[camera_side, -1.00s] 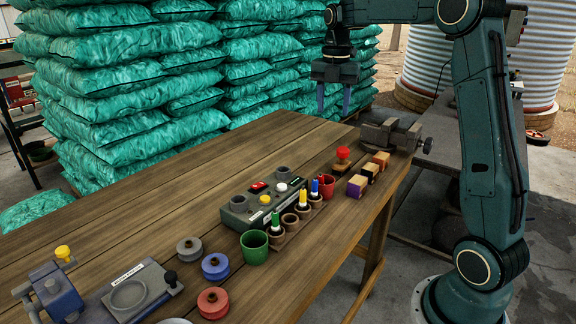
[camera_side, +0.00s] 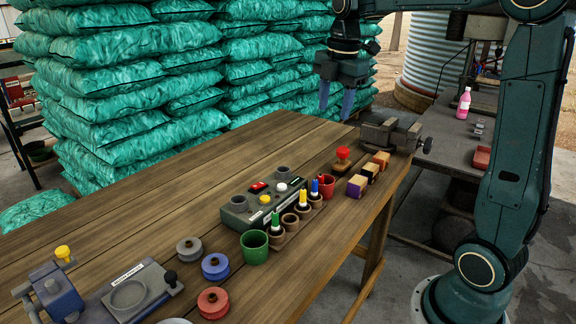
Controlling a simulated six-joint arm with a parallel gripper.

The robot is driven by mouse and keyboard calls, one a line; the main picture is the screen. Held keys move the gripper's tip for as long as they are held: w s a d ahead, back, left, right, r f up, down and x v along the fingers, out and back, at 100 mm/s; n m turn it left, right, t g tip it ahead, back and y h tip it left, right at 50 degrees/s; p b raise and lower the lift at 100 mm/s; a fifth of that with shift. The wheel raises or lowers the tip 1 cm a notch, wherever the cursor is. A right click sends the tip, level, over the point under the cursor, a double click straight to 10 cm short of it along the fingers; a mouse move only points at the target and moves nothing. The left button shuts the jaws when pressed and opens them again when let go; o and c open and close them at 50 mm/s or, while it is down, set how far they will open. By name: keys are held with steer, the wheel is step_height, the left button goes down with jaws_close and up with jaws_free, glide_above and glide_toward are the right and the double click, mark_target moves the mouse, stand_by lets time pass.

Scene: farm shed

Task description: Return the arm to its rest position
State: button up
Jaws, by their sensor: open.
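My gripper (camera_side: 336,104) hangs from my arm at the upper right, with its fingers pointing down. The two blue fingers stand apart with nothing between them. It is above the far right part of the wooden table (camera_side: 150,205), up and to the left of the grey vise (camera_side: 391,134), and appears clear of it. My arm comes in from the right, its base on the floor at the lower right.
On the table are a red-topped piece (camera_side: 343,155), wooden blocks (camera_side: 357,186), a button box (camera_side: 240,210), a green cup (camera_side: 254,247), a red cup (camera_side: 326,186) and several spools (camera_side: 213,303). Stacked green bags (camera_side: 110,80) stand behind. A side bench with a pink bottle (camera_side: 463,103) is right.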

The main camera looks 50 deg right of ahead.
steer(key=s+a+f+m+t, duration=0.2)
steer(key=s+a+m, duration=0.5)
steer(key=s+m, duration=0.1)
steer(key=s+a+f+m+t, duration=0.2)
steer(key=s+a+f+m, duration=0.1)
steer(key=s+a+m, duration=0.4)
steer(key=s+m, duration=0.1)
steer(key=s, duration=0.2)
steer(key=shift+s+y, duration=0.2)
steer(key=shift+y, duration=0.1)
